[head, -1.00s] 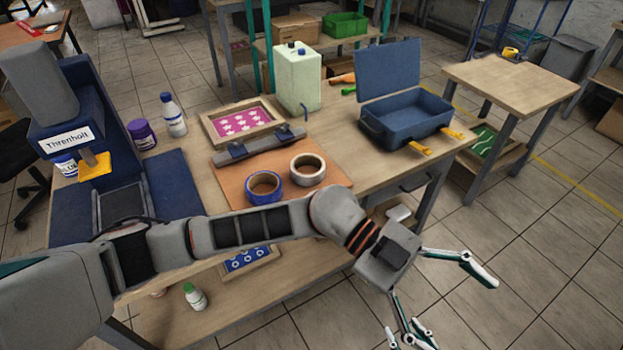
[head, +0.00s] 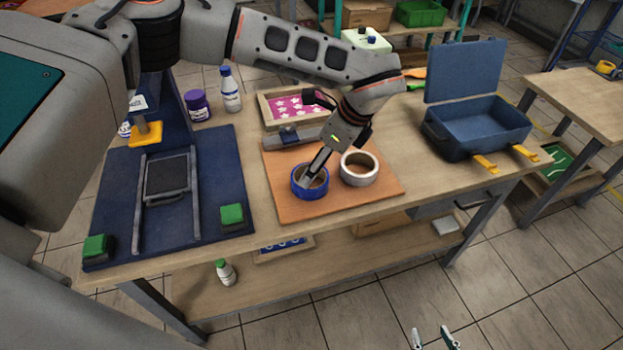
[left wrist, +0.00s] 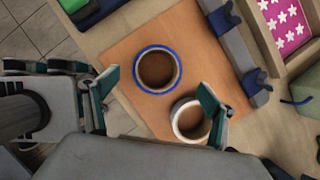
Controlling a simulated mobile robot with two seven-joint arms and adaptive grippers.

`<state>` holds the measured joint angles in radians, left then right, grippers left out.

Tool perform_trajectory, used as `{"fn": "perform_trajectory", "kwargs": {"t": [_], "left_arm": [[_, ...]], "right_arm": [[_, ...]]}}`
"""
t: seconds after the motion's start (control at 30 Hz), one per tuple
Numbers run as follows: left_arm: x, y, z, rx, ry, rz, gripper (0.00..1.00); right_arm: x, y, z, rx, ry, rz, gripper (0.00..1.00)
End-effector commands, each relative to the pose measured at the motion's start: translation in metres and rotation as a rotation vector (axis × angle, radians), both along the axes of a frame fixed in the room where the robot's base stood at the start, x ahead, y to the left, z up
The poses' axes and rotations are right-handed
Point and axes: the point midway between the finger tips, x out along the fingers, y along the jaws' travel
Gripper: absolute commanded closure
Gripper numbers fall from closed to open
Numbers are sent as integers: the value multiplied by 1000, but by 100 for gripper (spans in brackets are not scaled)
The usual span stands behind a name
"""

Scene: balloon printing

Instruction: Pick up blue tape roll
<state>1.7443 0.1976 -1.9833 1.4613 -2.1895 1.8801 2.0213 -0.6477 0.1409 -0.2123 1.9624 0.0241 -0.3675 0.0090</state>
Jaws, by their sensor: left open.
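The blue tape roll (head: 298,190) lies flat on an orange-brown board (head: 290,213) on the workbench. My left gripper (head: 312,172) points down at it from above. In the left wrist view, the blue tape roll (left wrist: 139,83) shows between the two spread fingers of my open left gripper (left wrist: 160,88). I cannot tell whether a finger touches the roll. A white tape roll (head: 358,179) lies just right of the blue one, partly behind one finger in the left wrist view. My right gripper (head: 433,339) shows only its two separated fingertips at the bottom edge.
A blue press base (head: 110,190) with green blocks stands left of the board. A framed pink star print (head: 268,115) and a grey squeegee-like bar (head: 290,137) lie behind the rolls. An open blue toolbox (head: 475,132) stands to the right. Bare bench lies between.

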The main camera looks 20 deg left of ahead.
Motion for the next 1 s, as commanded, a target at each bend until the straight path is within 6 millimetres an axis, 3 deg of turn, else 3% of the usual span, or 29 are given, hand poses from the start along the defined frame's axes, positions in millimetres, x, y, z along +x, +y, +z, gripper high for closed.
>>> {"fn": "perform_trajectory", "kwargs": {"t": [0.27,0.5,0.77,0.93,1.0], "left_arm": [[-1,9,-23,-2,5,-3,15],[0,22,-55,-3,6,-2,15],[1,23,-60,-3,5,-5,15],[1,23,-60,-3,5,-5,54],[0,23,-60,-3,5,-5,58]], "right_arm": [[0,1,1,2,0,-1,60],[0,1,2,2,-1,-1,60],[0,1,2,2,0,-1,60],[0,1,2,2,0,-1,60],[0,1,2,2,0,-1,60]]}}
